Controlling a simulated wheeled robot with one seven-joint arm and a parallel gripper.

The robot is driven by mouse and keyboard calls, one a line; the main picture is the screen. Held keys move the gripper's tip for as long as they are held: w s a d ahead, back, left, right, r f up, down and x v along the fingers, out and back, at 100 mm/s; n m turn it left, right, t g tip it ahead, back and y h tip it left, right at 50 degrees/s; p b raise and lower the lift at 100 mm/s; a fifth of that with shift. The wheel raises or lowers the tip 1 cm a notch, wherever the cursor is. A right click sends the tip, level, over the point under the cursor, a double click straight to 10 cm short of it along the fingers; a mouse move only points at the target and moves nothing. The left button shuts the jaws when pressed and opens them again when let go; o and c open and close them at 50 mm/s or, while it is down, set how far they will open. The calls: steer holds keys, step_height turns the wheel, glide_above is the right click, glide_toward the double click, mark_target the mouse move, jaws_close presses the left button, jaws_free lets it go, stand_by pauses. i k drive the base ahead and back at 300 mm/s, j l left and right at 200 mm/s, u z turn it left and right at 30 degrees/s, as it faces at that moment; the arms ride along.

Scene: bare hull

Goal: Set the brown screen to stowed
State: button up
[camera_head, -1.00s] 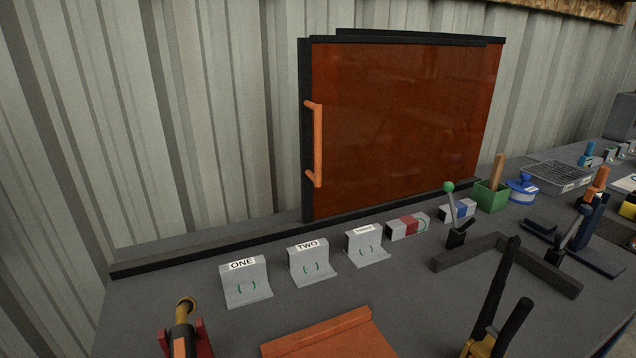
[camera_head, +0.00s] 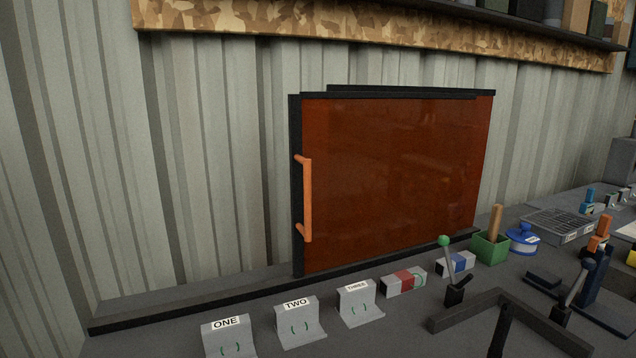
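The brown screen (camera_head: 395,180) stands upright at the back of the bench, a reddish-brown see-through panel in a black frame. Its orange vertical handle (camera_head: 307,198) is on the left edge. The screen sits over the right part of a long black rail (camera_head: 190,303), and the rail's left part is bare. My gripper is not in view, so its state does not show.
Grey holders labelled ONE (camera_head: 227,338), TWO (camera_head: 299,322) and THREE (camera_head: 358,303) stand before the rail. A green-knobbed lever (camera_head: 450,268), a green box (camera_head: 490,247) and a blue lidded pot (camera_head: 522,239) stand farther right. A shelf (camera_head: 400,35) runs above.

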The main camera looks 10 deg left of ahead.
mark_target(384, 172)
steer(key=i+l, duration=0.15)
steer(key=l, duration=0.2)
steer(key=i+l, duration=0.15)
steer(key=l, duration=0.2)
steer(key=i+l, duration=0.15)
steer(key=l, duration=0.2)
steer(key=i+l+z, duration=0.1)
steer(key=l, duration=0.25)
steer(key=i, duration=0.1)
